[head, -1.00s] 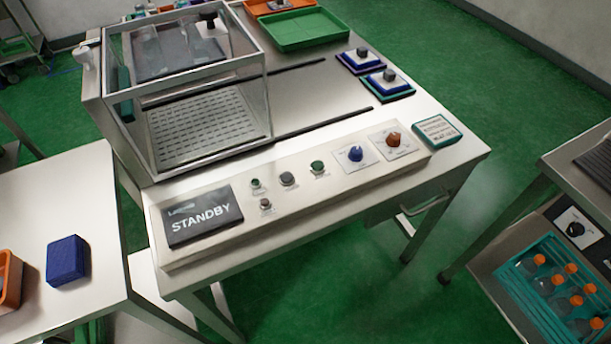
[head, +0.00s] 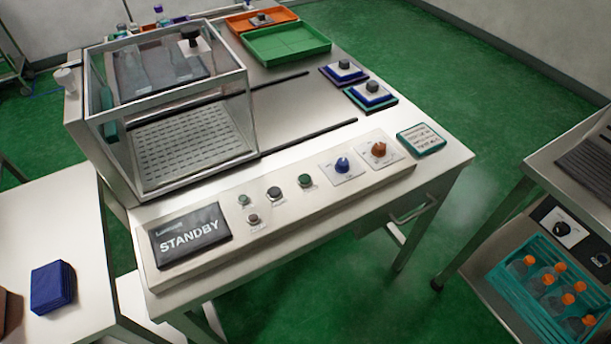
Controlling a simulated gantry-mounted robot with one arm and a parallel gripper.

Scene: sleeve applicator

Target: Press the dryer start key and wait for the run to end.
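The applicator's control panel (head: 290,218) runs along the front of the metal bench. Its display (head: 190,236) reads STANDBY. Beside the display are several small round keys: a green key (head: 243,200), a grey key (head: 253,219), a larger dark key (head: 274,193) and a larger green key (head: 305,181). Their labels are too small to read, so I cannot tell which one is the dryer start key. A blue knob (head: 342,165) and an orange knob (head: 378,150) sit further right. A clear-walled chamber (head: 205,145) with a perforated floor stands behind the panel. My gripper is not in view.
Green (head: 287,46) and orange (head: 262,20) trays lie at the back. Two blue blocks with grey knobs (head: 344,70) (head: 372,93) sit at the right. Side tables flank the bench, with green floor between.

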